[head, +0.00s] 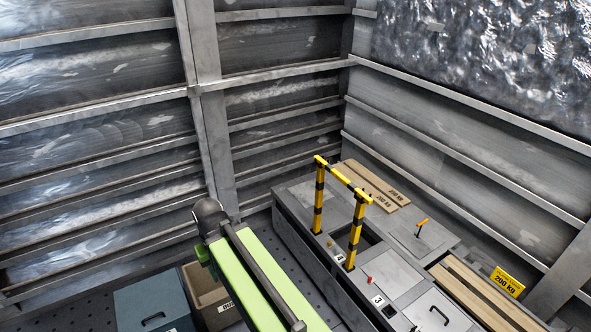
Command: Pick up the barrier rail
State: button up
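The barrier rail (354,235) is a yellow and black striped frame with two upright posts joined by a top bar. It stands upright on the grey bench (297,235), right of the picture's middle, beside a dark rectangular opening (366,238) in the bench top. A green and dark arm link of mine rises from the bottom edge, left of the rail and apart from it in the picture. My gripper's fingers do not show, so I cannot see whether it holds anything.
Wooden slats (377,184) lie behind the rail, and more slats (480,290) lie at right by a yellow 200 KG sign (507,282). A blue-grey box (150,303) and brown bin (205,292) stand lower left.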

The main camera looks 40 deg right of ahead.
aim_at(351, 187)
jog(key=u, duration=0.15)
jog(key=i, duration=1.15)
jog(key=z, duration=0.25)
